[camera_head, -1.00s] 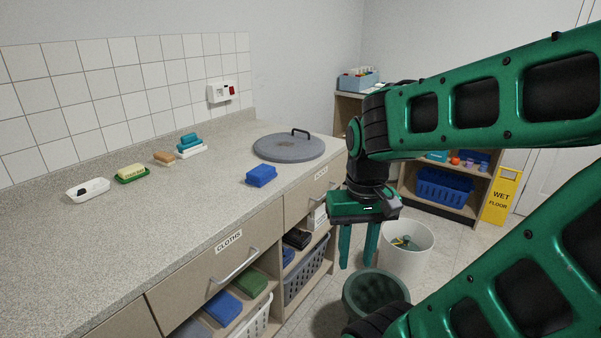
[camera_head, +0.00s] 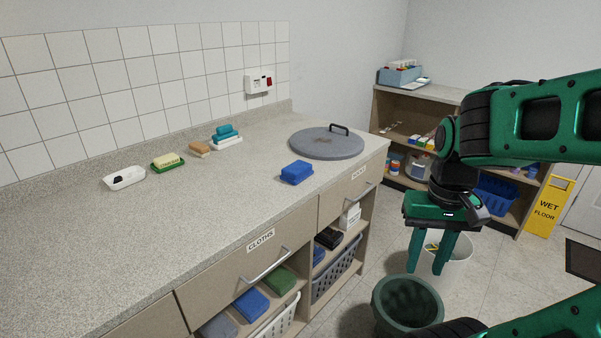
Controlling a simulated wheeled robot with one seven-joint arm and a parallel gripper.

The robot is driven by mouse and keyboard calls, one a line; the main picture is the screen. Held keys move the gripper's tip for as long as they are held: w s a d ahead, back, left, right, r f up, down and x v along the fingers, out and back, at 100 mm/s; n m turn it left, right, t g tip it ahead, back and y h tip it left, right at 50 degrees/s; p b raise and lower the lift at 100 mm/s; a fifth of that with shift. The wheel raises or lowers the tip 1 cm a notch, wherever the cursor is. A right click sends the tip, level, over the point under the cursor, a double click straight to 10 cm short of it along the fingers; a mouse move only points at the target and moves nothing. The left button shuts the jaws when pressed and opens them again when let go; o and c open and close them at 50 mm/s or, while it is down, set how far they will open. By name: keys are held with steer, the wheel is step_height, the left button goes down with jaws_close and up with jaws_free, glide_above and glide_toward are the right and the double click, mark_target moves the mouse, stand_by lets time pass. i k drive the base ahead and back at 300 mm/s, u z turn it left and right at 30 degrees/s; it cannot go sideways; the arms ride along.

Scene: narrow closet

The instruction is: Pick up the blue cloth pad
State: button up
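A blue pad (camera_head: 297,172) lies flat on the speckled countertop, left of the round grey lid. A second blue folded pad (camera_head: 251,304) lies on the open shelf under the CLOTHS drawer, between a green pad (camera_head: 278,281) and a grey-blue one (camera_head: 219,326). A further blue item (camera_head: 318,255) is partly hidden in the neighbouring shelf bay. My gripper (camera_head: 425,268) points down over the floor, right of the counter, with its two fingers apart and nothing between them. It is clear of all the pads.
A grey lid with a handle (camera_head: 327,143) sits near the counter's right end. Soap dishes (camera_head: 124,178) line the back. A dark green bin (camera_head: 407,305) and a white bin (camera_head: 456,272) stand below my gripper. A yellow wet-floor sign (camera_head: 549,207) stands right. The front countertop is bare.

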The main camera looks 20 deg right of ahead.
mark_target(294, 174)
steer(key=i, duration=0.95)
steer(key=u, duration=0.1)
